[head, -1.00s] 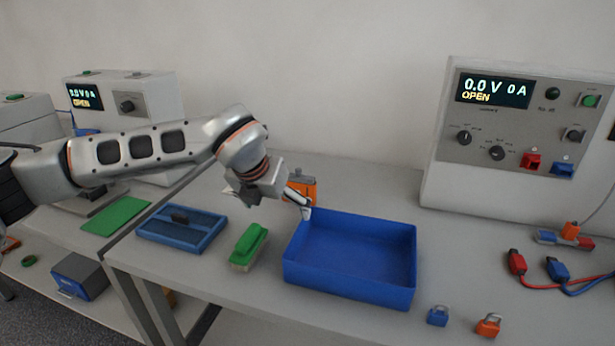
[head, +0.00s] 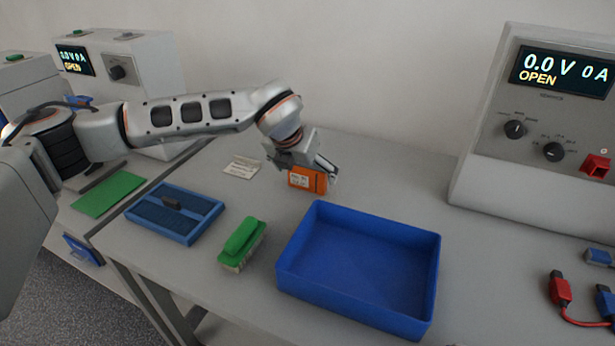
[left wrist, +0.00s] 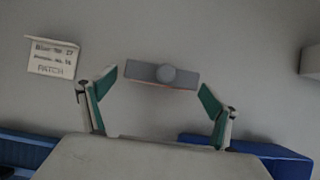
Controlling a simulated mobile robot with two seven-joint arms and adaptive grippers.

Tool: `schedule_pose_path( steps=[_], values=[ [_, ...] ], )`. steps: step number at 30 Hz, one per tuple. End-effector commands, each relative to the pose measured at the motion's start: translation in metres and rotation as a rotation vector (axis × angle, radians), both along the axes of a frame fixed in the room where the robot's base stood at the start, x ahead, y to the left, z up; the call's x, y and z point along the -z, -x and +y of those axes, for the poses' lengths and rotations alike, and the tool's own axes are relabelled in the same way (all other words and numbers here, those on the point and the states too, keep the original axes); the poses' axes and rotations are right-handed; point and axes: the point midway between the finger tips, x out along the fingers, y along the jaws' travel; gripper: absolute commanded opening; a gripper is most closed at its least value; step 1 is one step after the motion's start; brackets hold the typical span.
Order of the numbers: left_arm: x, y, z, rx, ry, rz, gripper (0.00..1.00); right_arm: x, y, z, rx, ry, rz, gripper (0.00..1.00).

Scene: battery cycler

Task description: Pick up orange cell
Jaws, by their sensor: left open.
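The orange cell (head: 305,180) stands on the grey bench behind the blue tray, with a white label on its face. My left gripper (head: 310,168) is above and behind it in the head view, one finger showing at its right. In the left wrist view the cell's grey top (left wrist: 145,72) with a round knob shows between and slightly beyond the fingertips of my left gripper (left wrist: 158,90). The fingers are open, with a gap on each side of the cell. The cell's lower part is hidden in the wrist view. My right gripper is not in view.
The empty blue tray (head: 436,262) stands right in front of the cell. A paper label (head: 241,167) lies left of the gripper. A cycler (head: 480,150) stands at right.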

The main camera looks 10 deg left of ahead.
Motion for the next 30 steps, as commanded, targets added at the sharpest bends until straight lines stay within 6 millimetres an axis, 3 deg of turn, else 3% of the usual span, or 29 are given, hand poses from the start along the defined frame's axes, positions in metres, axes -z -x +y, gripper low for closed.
schedule_pose_path(
  steps=[5, 13, 14, 18, 20, 30],
  values=[
    [0.019, -0.011, -0.002, 0.001, 0.000, 0.000, 0.89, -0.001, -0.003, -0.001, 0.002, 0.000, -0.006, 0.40],
    [0.021, -0.013, -0.002, 0.001, 0.000, -0.001, 0.89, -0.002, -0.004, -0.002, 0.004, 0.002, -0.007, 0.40],
    [0.021, -0.013, -0.002, 0.001, 0.000, -0.001, 0.86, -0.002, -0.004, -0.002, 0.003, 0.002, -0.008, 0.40],
    [0.021, -0.013, -0.002, 0.001, 0.000, -0.001, 0.50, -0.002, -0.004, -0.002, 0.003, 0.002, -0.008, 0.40],
    [0.021, -0.013, -0.002, 0.001, 0.000, -0.001, 0.37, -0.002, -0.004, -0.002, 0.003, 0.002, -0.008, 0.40],
    [0.017, -0.013, -0.002, 0.001, 0.001, -0.004, 0.37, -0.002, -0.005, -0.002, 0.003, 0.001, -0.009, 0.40]
  ],
)
